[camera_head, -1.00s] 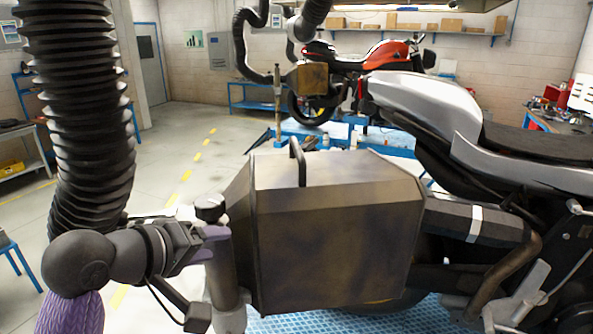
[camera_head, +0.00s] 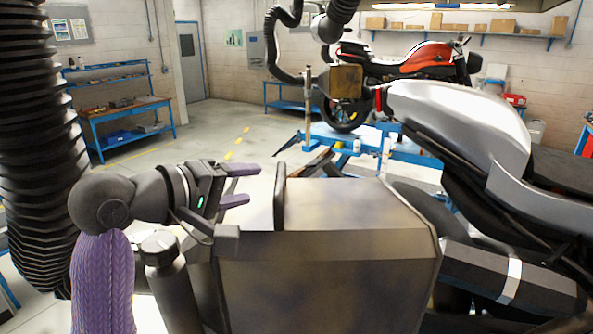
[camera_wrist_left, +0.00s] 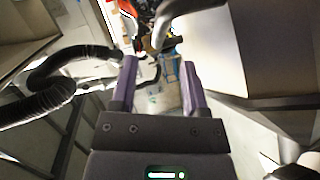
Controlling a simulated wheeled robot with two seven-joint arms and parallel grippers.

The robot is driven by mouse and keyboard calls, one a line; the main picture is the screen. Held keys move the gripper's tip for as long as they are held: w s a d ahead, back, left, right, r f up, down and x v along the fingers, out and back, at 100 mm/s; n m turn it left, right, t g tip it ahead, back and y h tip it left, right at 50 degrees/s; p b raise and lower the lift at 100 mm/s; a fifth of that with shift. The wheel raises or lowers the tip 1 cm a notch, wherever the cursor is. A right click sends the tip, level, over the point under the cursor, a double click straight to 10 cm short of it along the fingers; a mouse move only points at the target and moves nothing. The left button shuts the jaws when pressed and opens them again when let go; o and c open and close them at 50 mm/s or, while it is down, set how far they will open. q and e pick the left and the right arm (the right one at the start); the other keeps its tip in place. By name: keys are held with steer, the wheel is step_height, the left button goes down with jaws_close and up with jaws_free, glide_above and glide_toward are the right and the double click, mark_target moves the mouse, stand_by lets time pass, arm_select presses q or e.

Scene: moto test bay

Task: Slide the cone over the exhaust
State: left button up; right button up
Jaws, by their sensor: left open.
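The cone (camera_head: 330,275) is a large, boxy brown-grey metal hood in the lower middle of the head view, with a dark upright loop handle (camera_head: 280,197) on top. The exhaust (camera_head: 500,277) is a dark faceted muffler with a pale band on the motorcycle, at the cone's right; the cone hides whatever lies behind it. My left gripper (camera_head: 243,186) is open and empty, its purple fingers pointing at the handle from the left, short of it. In the left wrist view, the handle (camera_wrist_left: 183,14) shows beyond the open fingers. My right gripper is out of view.
The silver motorcycle (camera_head: 460,115) fills the right side. A black ribbed hose (camera_head: 35,150) hangs at the left. A post with a dark knob (camera_head: 158,243) stands at the cone's left. A red motorcycle (camera_head: 410,62) and blue benches are farther back, with open floor at the left.

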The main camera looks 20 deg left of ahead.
mark_target(280, 176)
arm_select(q)
steer(key=p+x, duration=0.1)
steer(key=x, duration=0.1)
steer(key=shift+w+d, duration=0.15)
steer(key=shift+w, duration=0.25)
steer(key=p+x, duration=0.1)
steer(key=x, duration=0.3)
steer(key=shift+w+d+f, duration=0.15)
steer(key=shift+w+f, duration=0.05)
steer(key=shift+w, duration=0.15)
steer(key=shift+s, duration=0.2)
steer(key=shift+w, duration=0.15)
jaws_close()
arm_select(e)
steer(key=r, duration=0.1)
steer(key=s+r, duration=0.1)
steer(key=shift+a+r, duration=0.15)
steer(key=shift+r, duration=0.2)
